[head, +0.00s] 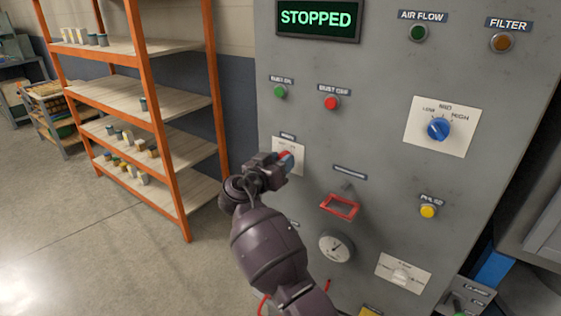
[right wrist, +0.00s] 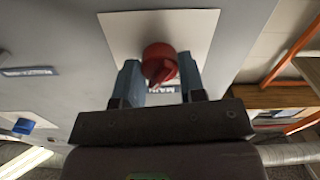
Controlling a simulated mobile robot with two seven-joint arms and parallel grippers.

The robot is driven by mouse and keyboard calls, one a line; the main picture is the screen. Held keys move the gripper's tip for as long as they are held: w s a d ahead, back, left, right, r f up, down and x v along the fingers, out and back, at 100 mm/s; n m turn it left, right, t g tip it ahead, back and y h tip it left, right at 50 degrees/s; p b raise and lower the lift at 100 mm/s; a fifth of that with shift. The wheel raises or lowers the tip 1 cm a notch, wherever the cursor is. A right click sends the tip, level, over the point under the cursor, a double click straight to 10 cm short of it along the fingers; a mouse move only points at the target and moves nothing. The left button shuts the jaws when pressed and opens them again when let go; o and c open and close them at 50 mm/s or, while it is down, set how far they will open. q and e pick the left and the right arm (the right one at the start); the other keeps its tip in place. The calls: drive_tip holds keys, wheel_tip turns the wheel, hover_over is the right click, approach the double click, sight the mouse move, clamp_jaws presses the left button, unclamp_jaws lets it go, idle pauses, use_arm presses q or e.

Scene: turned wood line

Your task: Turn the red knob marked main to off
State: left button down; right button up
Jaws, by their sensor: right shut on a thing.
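The red knob (right wrist: 160,58) sits on a pale plate (right wrist: 120,28) on the grey panel. A label reading MAIN is partly visible beside it in the right wrist view. My right gripper (right wrist: 159,70) is shut on the knob, with one blue-grey finger on each side. In the head view my right gripper (head: 283,159) is at this plate (head: 298,146) on the panel's left side and hides most of the knob. The knob's pointer direction is not clear. My left gripper is not in view.
The grey panel (head: 380,90) has a display (head: 318,19) reading STOPPED. A blue knob (head: 438,130) is farther right. An orange-framed shelf (head: 183,190) stands left; open floor lies before it.

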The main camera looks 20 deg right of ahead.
drive_tip(key=shift+n, duration=1.2)
drive_tip(key=n+p, duration=0.1)
drive_tip(key=n, duration=0.2)
drive_tip(key=shift+r+n, duration=0.1)
drive_tip(key=shift+n, duration=0.2)
drive_tip(key=n+p, duration=0.1)
drive_tip(key=n, duration=0.2)
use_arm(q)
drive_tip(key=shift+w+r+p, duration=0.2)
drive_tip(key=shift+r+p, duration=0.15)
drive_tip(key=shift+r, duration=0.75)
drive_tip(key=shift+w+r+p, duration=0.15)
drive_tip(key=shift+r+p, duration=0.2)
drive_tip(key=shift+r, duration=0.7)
use_arm(e)
drive_tip(key=shift+n, duration=1.4)
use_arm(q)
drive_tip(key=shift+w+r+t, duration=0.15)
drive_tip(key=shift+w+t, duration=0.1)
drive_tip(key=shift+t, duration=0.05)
use_arm(e)
drive_tip(key=o, duration=0.9)
drive_tip(key=shift+w, duration=0.1)
